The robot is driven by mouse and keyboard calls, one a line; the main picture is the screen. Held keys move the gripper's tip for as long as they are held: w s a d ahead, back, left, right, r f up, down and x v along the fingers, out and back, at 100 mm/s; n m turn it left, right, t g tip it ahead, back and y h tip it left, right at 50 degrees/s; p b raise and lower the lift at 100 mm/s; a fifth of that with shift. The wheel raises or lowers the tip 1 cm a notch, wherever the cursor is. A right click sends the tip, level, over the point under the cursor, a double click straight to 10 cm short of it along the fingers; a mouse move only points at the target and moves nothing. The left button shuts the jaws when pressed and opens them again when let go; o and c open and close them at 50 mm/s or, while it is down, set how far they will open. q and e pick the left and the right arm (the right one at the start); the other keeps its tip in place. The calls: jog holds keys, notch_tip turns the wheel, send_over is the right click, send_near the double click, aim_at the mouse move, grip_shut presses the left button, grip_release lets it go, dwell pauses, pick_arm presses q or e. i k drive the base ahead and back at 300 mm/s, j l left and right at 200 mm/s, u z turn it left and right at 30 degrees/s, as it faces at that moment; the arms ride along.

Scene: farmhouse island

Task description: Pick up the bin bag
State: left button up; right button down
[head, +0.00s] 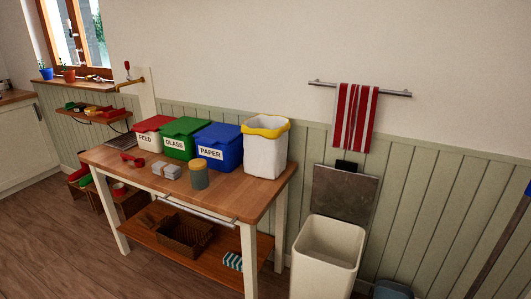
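A white bin bag with a yellow top band (265,150) stands upright and open at the right end of the wooden island table (240,194). It is just right of the blue bin labelled PAPER. A tall cream bin (324,262) stands on the floor to the right of the table, with its top open and a grey-brown lid (345,193) raised behind it. Neither of my grippers is in the head view.
Red FEED (148,138), green GLASS (183,142) and blue PAPER (217,150) bins line the table's back. A canister (200,176) and grey blocks (166,170) sit in front. A wicker basket (184,236) is on the lower shelf. A striped towel (355,118) hangs on the wall.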

aim_at(266, 137)
jog(key=i+j, duration=0.4)
jog(key=i, duration=0.15)
jog(key=i+j, duration=0.4)
jog(key=i, duration=0.1)
